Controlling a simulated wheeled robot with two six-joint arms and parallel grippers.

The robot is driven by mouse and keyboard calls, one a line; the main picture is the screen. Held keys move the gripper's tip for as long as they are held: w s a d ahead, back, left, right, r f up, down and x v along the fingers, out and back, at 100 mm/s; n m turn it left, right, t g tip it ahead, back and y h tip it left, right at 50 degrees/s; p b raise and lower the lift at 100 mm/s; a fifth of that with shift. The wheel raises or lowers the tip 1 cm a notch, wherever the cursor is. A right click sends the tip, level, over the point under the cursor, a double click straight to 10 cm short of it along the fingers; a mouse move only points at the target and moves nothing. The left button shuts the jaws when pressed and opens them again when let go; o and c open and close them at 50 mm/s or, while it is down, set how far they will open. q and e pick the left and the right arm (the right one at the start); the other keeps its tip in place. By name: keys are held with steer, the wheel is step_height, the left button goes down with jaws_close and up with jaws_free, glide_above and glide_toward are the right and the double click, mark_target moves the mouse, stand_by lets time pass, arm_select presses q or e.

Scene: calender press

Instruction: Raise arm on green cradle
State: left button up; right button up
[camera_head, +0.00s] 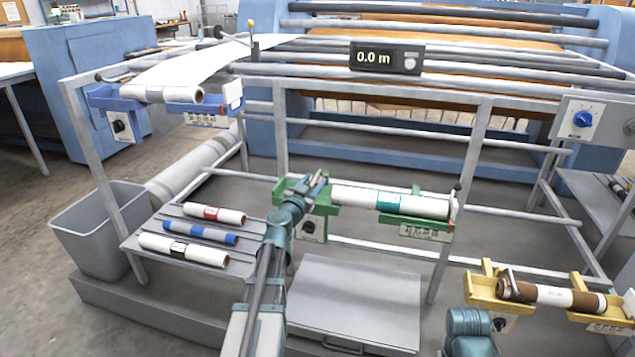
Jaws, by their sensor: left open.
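The green cradle (433,231) is mounted on the grey frame in the middle. A white paper roll (355,197) with a teal band lies along it. My left gripper (319,183) is open at the left end of the cradle, close to the roll's left end. It hides most of that end, and I cannot make out the cradle's arm there or tell whether the jaws touch it. A dark-tipped upright piece (457,188) stands at the cradle's right end.
A blue cradle (118,103) holds a white roll at upper left. A yellow cradle (484,290) holds a brown-and-white roll at lower right. A shelf (150,252) with several small rolls and a grey bin (98,235) stand left. A display (387,58) reads 0.0 m.

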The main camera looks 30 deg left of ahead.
arm_select(q)
jaws_close()
steer(key=shift+d, duration=0.15)
stand_by(1.3)
